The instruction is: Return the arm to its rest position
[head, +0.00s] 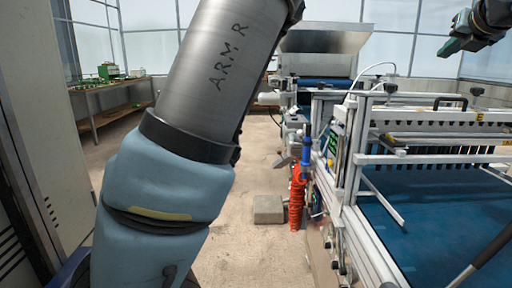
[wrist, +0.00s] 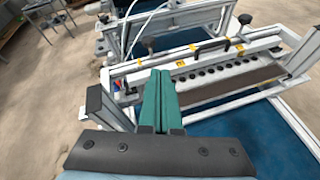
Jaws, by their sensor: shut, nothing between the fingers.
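My gripper (wrist: 160,82) shows in the wrist view with its two green fingers pressed together and nothing between them. It also shows at the top right of the head view (head: 448,47), up in the air above the tray seeder (head: 345,165). It appears apart from the machine. A large grey and light-blue link of my arm, marked "ARM R", fills the left middle of the head view and hides part of the floor and background.
The seeder's white bar with a row of holes (wrist: 215,70) and a black handle (wrist: 211,47) lies beyond the fingers. A blue belt (head: 425,215) runs below it. A red coiled hose (head: 297,197) hangs at its side. A bench (head: 115,105) stands back left. Floor is mostly clear.

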